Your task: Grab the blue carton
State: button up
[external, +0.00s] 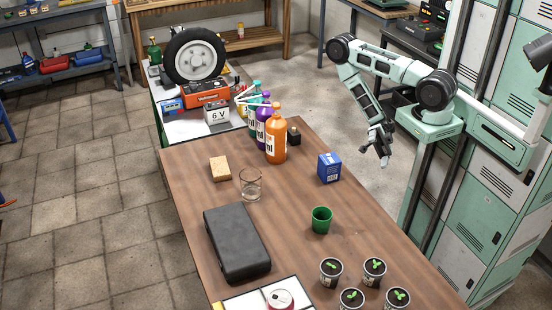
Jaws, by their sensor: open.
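The blue carton (329,167) stands upright on the wooden table, near its right edge. It is a small box with a white mark on its front. My gripper (384,160) hangs from my arm to the right of the carton, beyond the table's edge, pointing down. It is open and empty, apart from the carton.
A green cup (321,220) stands in front of the carton, with several potted seedlings (331,272) nearer the front. An orange bottle (276,133) and purple bottle stand behind left. A glass (251,184), sponge (220,168) and black case (237,243) lie left. Table between carton and glass is clear.

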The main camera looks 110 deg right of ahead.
jog(key=d+f+m+t+h, duration=0.3)
jog(key=d+m+t+h, duration=0.15)
jog(key=m+h, duration=0.5)
jog(key=m+h+p, duration=0.1)
jog(key=m+h, duration=0.6)
jog(key=m, duration=0.5)
send_near(321, 167)
jog(key=shift+w+d+f+y, duration=0.15)
jog(key=shift+w+y, duration=0.1)
jog(key=shift+w, duration=0.45)
jog(key=w+p, duration=0.1)
jog(key=w, duration=0.1)
jog(key=w+p, duration=0.1)
jog(key=w, duration=0.1)
jog(key=shift+w+r, duration=0.25)
jog(key=shift+w, duration=0.05)
jog(key=shift+w+d+f, duration=0.1)
jog(key=shift+w, duration=0.35)
jog(key=c, duration=1.5)
